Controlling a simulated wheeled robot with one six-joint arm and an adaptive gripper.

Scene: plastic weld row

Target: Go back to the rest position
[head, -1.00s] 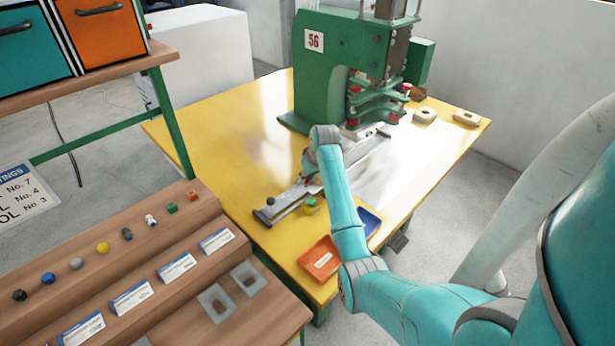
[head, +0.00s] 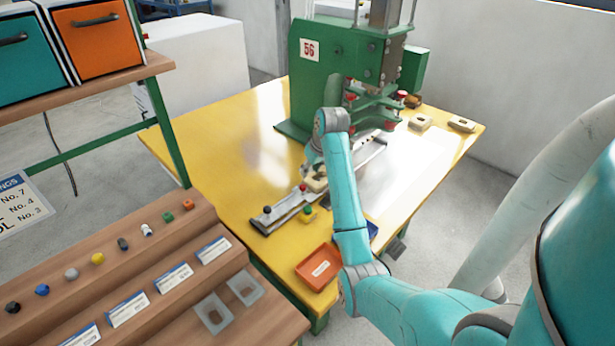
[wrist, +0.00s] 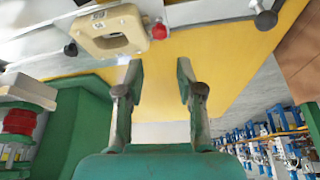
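My arm (head: 342,190) reaches over the yellow table towards the green machine marked 56 (head: 345,62). In the wrist view my gripper (wrist: 158,78) has its two fingers spread apart with nothing between them. A beige part with an opening (wrist: 108,32) lies on the rail fixture (wrist: 200,12), apart from the fingers. In the head view the same beige part (head: 318,184) shows just beside my arm, on the rail (head: 285,209), partly hidden. My fingertips cannot be made out in the head view.
An orange tray (head: 318,267) and a mostly hidden blue tray lie at the table's front. Two beige parts (head: 420,122) lie at the right rear. A wooden stepped rack (head: 110,262) with coloured knobs stands at the left. The table's left side (head: 215,150) is clear.

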